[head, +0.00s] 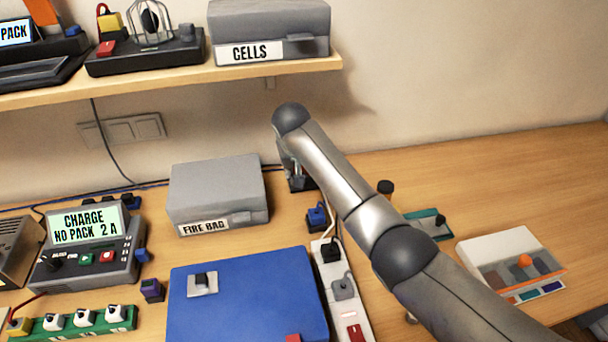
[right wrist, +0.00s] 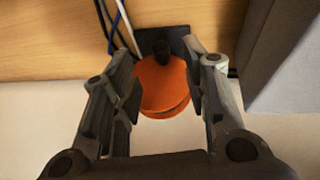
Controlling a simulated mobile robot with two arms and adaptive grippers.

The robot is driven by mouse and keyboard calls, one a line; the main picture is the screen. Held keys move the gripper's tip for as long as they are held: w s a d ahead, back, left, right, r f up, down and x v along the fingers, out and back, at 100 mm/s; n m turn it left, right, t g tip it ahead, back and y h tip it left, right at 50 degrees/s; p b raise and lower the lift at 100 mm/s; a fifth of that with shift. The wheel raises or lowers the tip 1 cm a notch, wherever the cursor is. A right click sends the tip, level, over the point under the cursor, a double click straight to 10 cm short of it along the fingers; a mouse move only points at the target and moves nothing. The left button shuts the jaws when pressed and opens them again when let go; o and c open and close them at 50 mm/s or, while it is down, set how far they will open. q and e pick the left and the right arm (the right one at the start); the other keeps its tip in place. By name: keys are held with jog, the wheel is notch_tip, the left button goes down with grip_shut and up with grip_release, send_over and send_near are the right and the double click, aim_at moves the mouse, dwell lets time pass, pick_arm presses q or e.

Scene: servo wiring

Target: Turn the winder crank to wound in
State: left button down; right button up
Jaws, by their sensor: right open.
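An orange round disc (right wrist: 163,88), which looks like the winder, shows in the right wrist view against a dark backing plate (right wrist: 178,44). A dark knob (right wrist: 162,50), seemingly the crank's handle, stands at its upper edge. My right gripper (right wrist: 164,76) is open, with one finger on each side of the disc and knob; I cannot tell whether either finger touches. In the head view my right arm reaches to the wall behind the table, and its gripper (head: 291,165) is mostly hidden, as is the winder. My left gripper is not in view.
A grey fire bag box (head: 215,190) stands just left of my right gripper. A blue case (head: 245,290), a power strip (head: 343,290) and a charger (head: 90,245) lie nearer. A shelf (head: 170,81) hangs above. Cables (right wrist: 120,25) run beside the plate. The table's back right is clear.

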jog(key=x, duration=0.4)
jog(key=shift+w+d+f, duration=0.1)
jog(key=shift+w+f, duration=0.2)
jog(key=shift+f, duration=0.2)
jog(key=shift+w+f, duration=0.1)
jog(key=shift+f, duration=0.1)
jog(key=shift+w+f, duration=0.1)
jog(key=shift+f, duration=0.1)
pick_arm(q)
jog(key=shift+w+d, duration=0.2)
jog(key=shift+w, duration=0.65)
pick_arm(e)
grip_shut()
